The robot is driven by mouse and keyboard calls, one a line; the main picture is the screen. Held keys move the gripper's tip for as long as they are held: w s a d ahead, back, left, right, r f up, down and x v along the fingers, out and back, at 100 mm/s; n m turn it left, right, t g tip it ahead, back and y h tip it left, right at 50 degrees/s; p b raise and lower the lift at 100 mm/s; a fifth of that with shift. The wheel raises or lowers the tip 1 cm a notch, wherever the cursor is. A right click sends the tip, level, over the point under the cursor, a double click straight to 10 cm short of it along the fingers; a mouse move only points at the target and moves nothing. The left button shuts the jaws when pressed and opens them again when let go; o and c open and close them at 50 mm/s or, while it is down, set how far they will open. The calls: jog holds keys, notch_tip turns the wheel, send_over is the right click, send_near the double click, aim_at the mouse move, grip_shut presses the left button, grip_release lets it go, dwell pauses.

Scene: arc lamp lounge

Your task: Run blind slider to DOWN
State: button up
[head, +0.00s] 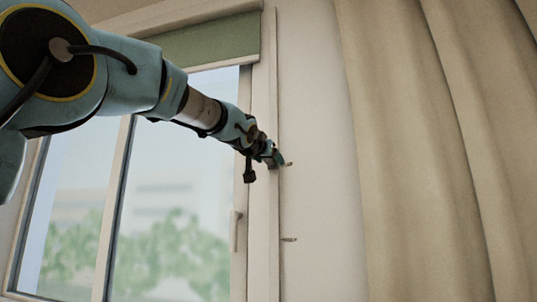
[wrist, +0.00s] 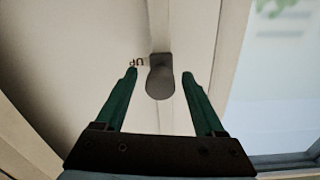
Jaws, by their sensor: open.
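The slider's dark grey rounded knob (wrist: 160,80) is in the middle of the wrist view, on a dark stem or slot against the pale frame. A small "UP" mark (wrist: 137,62) is just left of it, upside down in that view. My gripper (wrist: 160,74) is open, with one green finger on each side of the knob and gaps between. In the head view, my gripper (head: 274,157) is at the window frame's right edge and hides the knob. Lower on the wall is a small dark mark (head: 289,239), too small to read. The green blind (head: 212,41) covers only the window's top.
The window (head: 175,190) with its handle (head: 235,231) lies left of and below my gripper. Beige curtains (head: 420,150) hang at the right.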

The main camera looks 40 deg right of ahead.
grip_shut()
dwell(0.7)
jog(key=shift+d, duration=0.1)
dwell(0.7)
